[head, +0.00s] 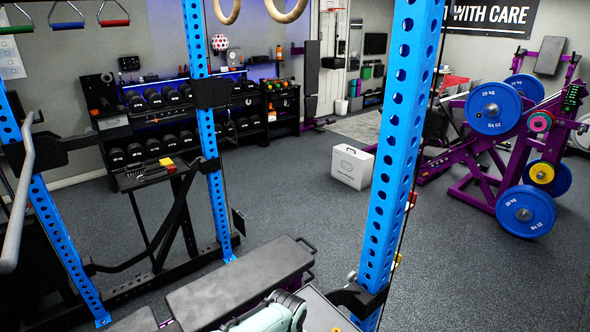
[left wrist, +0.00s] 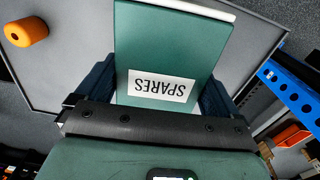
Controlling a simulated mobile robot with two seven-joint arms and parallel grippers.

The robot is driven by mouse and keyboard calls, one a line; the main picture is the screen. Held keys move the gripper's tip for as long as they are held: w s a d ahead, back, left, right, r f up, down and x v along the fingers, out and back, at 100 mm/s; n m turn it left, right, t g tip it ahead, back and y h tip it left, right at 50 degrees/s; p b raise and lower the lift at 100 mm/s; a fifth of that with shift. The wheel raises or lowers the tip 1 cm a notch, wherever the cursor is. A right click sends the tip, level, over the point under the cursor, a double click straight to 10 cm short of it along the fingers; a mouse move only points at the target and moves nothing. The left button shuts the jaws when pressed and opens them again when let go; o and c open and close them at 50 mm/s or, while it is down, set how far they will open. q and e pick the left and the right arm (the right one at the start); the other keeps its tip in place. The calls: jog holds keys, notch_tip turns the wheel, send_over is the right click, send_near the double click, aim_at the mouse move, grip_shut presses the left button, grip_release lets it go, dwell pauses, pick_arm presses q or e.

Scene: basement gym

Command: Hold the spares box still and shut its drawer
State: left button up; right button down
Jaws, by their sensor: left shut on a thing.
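The spares box (left wrist: 168,50) is dark green with a white label reading SPARES, which appears upside down in the left wrist view. My left gripper (left wrist: 157,90) has its two dark fingers on either side of the box and is shut on it. A pale strip (left wrist: 200,9) runs along the box's far edge; I cannot tell whether it belongs to the drawer. The drawer itself cannot be made out. The box does not show in the head view. My right gripper is in neither view.
The box is over a grey tabletop (left wrist: 75,50) with an orange cylinder (left wrist: 26,32) to its left. In the head view a blue rack post (head: 392,150) rises in front, a black bench (head: 240,285) lies low in the middle, and a white box (head: 352,167) stands on open floor.

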pick_arm(q)
jog(key=o, duration=0.8)
notch_tip(320, 180, up, 12)
notch_tip(320, 180, up, 10)
jog(key=p, duration=0.6)
jog(key=shift+w, duration=0.15)
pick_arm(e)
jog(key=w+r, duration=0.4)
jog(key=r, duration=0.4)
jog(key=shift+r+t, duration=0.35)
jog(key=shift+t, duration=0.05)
